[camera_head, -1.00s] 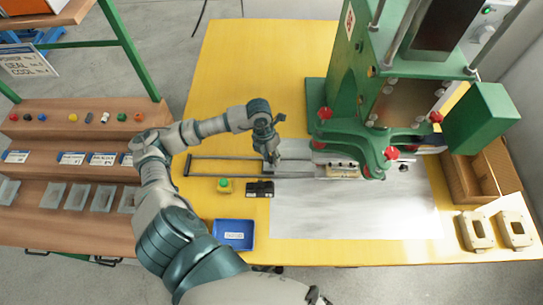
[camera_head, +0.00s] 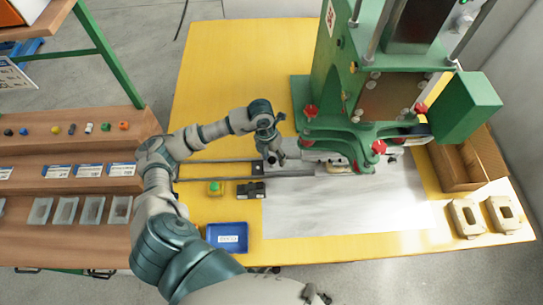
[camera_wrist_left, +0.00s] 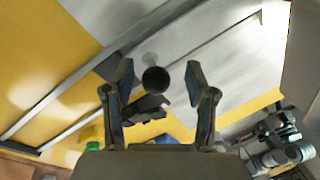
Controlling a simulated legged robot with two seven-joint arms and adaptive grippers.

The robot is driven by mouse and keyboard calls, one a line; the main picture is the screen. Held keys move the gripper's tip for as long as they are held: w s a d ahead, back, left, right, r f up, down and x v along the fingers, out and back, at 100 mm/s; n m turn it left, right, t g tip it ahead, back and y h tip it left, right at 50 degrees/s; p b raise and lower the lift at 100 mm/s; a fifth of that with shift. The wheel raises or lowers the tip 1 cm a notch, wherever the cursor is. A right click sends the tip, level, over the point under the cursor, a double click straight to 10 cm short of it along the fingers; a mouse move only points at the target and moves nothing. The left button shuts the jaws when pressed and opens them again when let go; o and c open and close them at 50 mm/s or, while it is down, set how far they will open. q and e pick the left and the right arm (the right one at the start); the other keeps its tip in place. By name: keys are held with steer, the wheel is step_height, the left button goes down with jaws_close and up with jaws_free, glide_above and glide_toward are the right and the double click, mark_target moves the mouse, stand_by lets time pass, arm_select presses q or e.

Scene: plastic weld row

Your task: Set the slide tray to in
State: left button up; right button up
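The slide tray (camera_head: 292,149) is a grey metal carriage on two long rails, its right part reaching under the front of the green press (camera_head: 345,100). A pale part (camera_head: 338,166) sits at its right end, partly hidden by the press. My left gripper (camera_head: 275,156) is over the tray's left end, pointing down. In the left wrist view a round black knob (camera_wrist_left: 156,80) lies between the two spread fingers of the gripper (camera_wrist_left: 160,78), with gaps on both sides. Whether a finger touches it I cannot tell. My right gripper is not in view.
The rails' left stretch is bare.

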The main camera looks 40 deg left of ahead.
arm_select(q)
steer(key=shift+s+d+r, duration=0.1)
steer(key=shift+d+r, duration=0.05)
step_height(320, 180, up, 12)
steer(key=a, duration=0.2)
steer(key=shift+a+f, duration=0.15)
steer(key=shift+f, duration=0.05)
steer(key=shift+a+f, duration=0.1)
steer(key=shift+a, duration=0.05)
stand_by(0.4)
